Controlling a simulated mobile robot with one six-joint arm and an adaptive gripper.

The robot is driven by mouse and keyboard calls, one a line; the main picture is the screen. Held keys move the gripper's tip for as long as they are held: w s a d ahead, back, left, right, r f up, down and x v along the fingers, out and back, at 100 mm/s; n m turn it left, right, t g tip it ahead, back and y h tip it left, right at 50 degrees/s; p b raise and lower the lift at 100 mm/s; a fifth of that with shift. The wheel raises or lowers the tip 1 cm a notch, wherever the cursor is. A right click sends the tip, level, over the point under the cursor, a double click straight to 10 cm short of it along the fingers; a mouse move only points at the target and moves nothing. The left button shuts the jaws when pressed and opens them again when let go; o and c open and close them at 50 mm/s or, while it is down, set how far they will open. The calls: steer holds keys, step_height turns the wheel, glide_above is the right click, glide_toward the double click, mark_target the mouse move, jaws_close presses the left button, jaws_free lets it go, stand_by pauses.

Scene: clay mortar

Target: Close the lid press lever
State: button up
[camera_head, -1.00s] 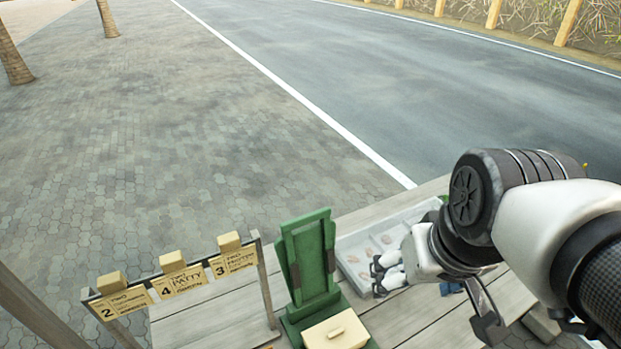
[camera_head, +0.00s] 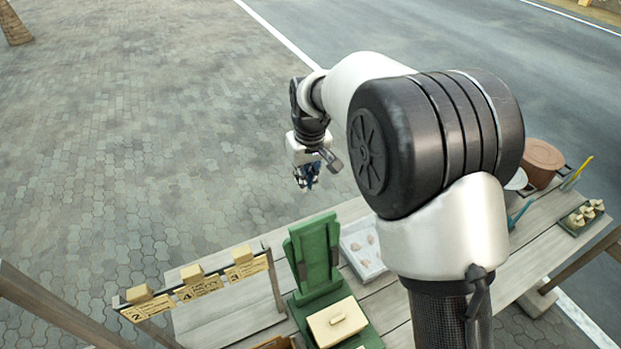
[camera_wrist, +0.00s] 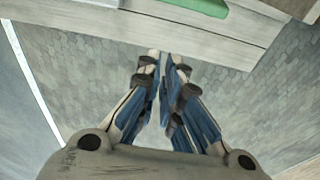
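The green press (camera_head: 366,336) stands on the wooden table. Its tall green lever plate (camera_head: 314,251) is upright, leaning slightly back. A cream block with a small knob, like a lid (camera_head: 337,322), lies on the press base in front of the plate. My gripper (camera_head: 306,186) hangs beyond the far edge of the table, above and behind the lever plate and apart from it. In the wrist view my gripper (camera_wrist: 160,56) has its fingertips nearly together, with nothing between them. A strip of green (camera_wrist: 205,6) shows at the top of the wrist view, cut off by the frame.
A rack with numbered cards (camera_head: 195,287) stands left of the press. A pale tray (camera_head: 364,247) with small pieces lies right of it. A brown pot (camera_head: 541,160) and a green tray (camera_head: 577,221) are at the far right. Paving beyond the table is clear.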

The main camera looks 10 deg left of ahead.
steer(key=f, duration=0.6)
steer(key=w+f, duration=0.1)
steer(key=f, duration=0.2)
steer(key=shift+a, duration=0.4)
jaws_close()
steer(key=s+d, duration=0.1)
steer(key=s+d+r, duration=0.1)
steer(key=s, duration=0.1)
steer(key=shift+d, duration=0.2)
steer(key=shift+s+d+b, duration=0.1)
steer(key=shift+b, duration=0.35)
